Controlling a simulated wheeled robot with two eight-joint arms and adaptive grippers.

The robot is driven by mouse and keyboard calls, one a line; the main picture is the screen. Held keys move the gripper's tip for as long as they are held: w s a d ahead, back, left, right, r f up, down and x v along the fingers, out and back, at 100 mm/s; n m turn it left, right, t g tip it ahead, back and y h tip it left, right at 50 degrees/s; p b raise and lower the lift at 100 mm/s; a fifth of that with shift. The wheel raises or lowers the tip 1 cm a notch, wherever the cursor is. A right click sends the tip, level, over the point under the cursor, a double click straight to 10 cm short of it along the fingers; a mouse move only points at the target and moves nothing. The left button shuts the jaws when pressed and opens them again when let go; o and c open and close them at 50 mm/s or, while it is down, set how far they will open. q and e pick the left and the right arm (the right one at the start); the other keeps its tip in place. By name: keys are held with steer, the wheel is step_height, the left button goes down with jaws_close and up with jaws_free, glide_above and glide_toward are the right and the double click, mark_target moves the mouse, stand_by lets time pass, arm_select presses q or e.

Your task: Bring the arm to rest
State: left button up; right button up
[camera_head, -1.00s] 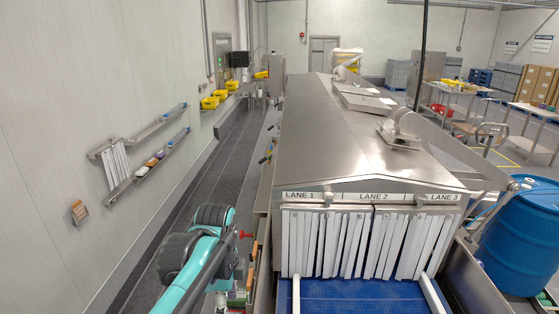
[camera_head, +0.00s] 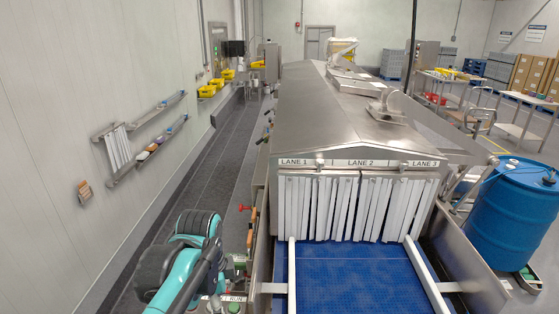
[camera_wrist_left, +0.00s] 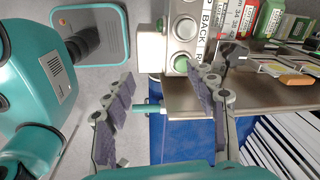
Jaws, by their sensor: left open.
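My left arm (camera_head: 185,265), teal and dark grey, comes in low at the left of the head view, bent beside the conveyor's left side. Its gripper is not clearly visible there. In the left wrist view my left gripper (camera_wrist_left: 160,82) has its two dark-padded fingers spread apart with nothing between them. I cannot tell whether the fingers touch either. My right gripper is not in view.
The steel tunnel (camera_head: 345,110) with white strip curtains stands ahead over a blue belt (camera_head: 345,275). A blue drum (camera_head: 510,215) stands at the right. Wall shelves (camera_head: 145,160) are at the left. The grey floor aisle (camera_head: 200,180) between wall and tunnel is clear.

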arm_select(q)
steer(key=s+a+f+n+t+b, duration=0.2)
steer(key=s+f+n+b, duration=0.2)
steer(key=f+n, duration=0.3)
steer(key=s+a+f+n+t+b, duration=0.2)
steer(key=f+n+b, duration=0.4)
steer(key=f, duration=0.3)
steer(key=s+n+t, duration=0.1)
steer(key=s, duration=0.1)
steer(key=shift+s+f+n+t+b, duration=0.25)
steer(key=shift+s+n+t+b, duration=0.05)
steer(key=shift+n+b, duration=0.1)
